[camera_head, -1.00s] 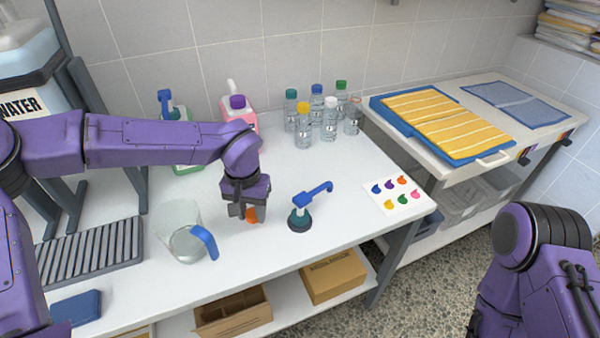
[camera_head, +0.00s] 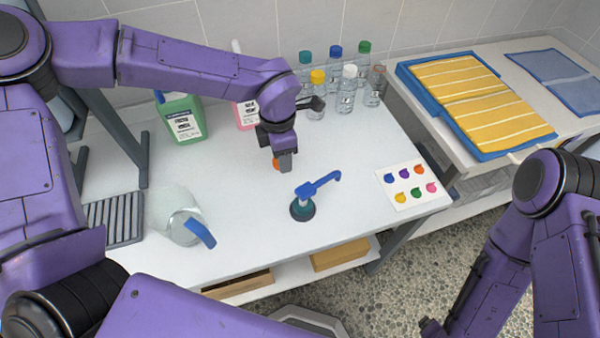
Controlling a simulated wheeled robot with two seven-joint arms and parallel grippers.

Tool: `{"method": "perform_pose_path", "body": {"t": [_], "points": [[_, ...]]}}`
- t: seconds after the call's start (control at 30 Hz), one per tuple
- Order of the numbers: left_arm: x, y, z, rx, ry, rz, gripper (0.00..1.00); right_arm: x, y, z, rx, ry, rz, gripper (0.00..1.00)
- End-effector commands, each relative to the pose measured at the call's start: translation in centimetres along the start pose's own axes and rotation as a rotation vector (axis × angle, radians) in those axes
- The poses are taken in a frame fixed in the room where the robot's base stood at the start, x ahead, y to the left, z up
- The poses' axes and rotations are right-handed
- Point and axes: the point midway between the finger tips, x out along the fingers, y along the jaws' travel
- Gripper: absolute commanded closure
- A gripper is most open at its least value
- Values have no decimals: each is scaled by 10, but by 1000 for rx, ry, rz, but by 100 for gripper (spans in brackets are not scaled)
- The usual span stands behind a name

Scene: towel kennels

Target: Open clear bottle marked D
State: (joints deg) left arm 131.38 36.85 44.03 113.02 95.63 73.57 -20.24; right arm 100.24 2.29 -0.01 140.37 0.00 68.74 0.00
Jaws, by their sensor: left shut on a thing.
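Several clear bottles stand in a group at the back of the white table. Their caps are teal (camera_head: 305,57), blue (camera_head: 335,52), green (camera_head: 364,47), yellow (camera_head: 317,76) and white (camera_head: 349,71). The rightmost clear bottle (camera_head: 373,92) has a brownish top and no bright cap that I can make out. The letters on the labels are too small to read, so I cannot tell which is D. My left gripper (camera_head: 284,165) points down above the table, in front of the bottles, shut on a small orange thing (camera_head: 276,163), mostly hidden by the fingers. My right gripper is out of view.
A clear jug (camera_head: 178,220), a green jug (camera_head: 180,121) and a pink jug (camera_head: 246,116) are left. A colour-spot card (camera_head: 408,187) lies right.

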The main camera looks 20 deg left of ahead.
Motion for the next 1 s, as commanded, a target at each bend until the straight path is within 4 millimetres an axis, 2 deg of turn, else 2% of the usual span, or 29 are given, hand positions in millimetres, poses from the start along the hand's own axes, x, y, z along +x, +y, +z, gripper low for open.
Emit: {"method": "perform_pose_path", "body": {"t": [0.03,0.3,0.5,0.6,0.73,0.9,1.0], "points": [[-6,-3,1,-154,2,-2,99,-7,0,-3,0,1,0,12],[-21,-21,6,-1129,6,-6,99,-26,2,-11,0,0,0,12],[-28,-32,8,-1725,13,-6,99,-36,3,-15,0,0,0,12],[-29,-35,8,-1901,14,-7,99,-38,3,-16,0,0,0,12],[-22,-37,8,-1999,19,-4,99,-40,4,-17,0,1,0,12],[16,-37,7,-2007,22,-3,99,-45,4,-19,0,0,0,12],[31,-36,7,-2007,19,-4,99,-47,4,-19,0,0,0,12]]}}
